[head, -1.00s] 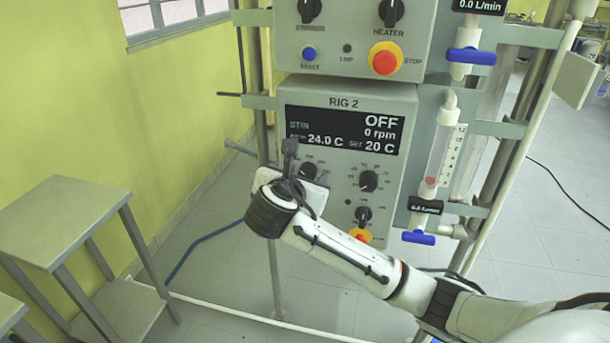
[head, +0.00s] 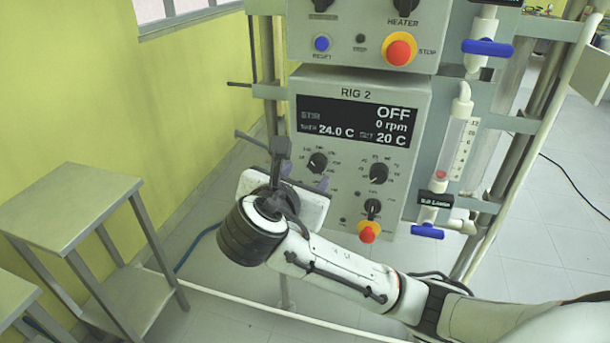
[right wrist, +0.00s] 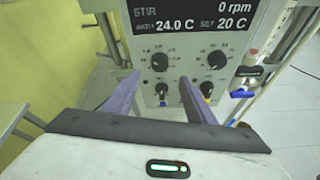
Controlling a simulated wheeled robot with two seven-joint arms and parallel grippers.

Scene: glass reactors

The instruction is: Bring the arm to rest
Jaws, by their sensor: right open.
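My right gripper (head: 305,177) is in front of the lower left part of the RIG 2 panel (head: 405,170). Its two purple fingers are apart with nothing between them. The right arm comes in from the lower right. In the right wrist view the open fingers (right wrist: 158,96) point towards the panel's knobs and appear apart from them. The panel's display (head: 357,121) reads OFF, 0 rpm, 24.0 C and set 20 C. My left gripper is out of view.
A red and yellow stop button (head: 368,232) sits low on the panel. A flow tube (head: 453,148) with blue valve handles stands to its right, by metal frame posts. A grey side table (head: 75,205) stands at the left by the yellow wall. The floor between is mostly clear.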

